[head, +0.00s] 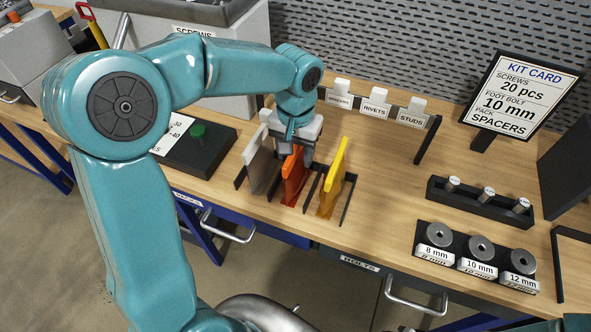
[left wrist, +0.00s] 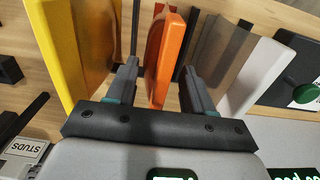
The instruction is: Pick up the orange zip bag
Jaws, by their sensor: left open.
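The orange zip bag (head: 293,178) stands upright in a black rack on the wooden bench, between a grey bag (head: 259,165) and a yellow bag (head: 335,176). My left gripper (head: 295,151) is above and around the top of the orange bag in the head view. In the left wrist view the orange bag (left wrist: 165,58) stands between the two open fingers of the gripper (left wrist: 158,82), with a gap on each side. The yellow bag (left wrist: 78,45) is left of the fingers and the grey bag (left wrist: 222,50) is right of them. My right gripper is not seen.
A scale with a green knob (head: 197,131) stands left of the rack. Labelled holders for rivets (head: 373,109) and studs stand behind. Bare bench lies between.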

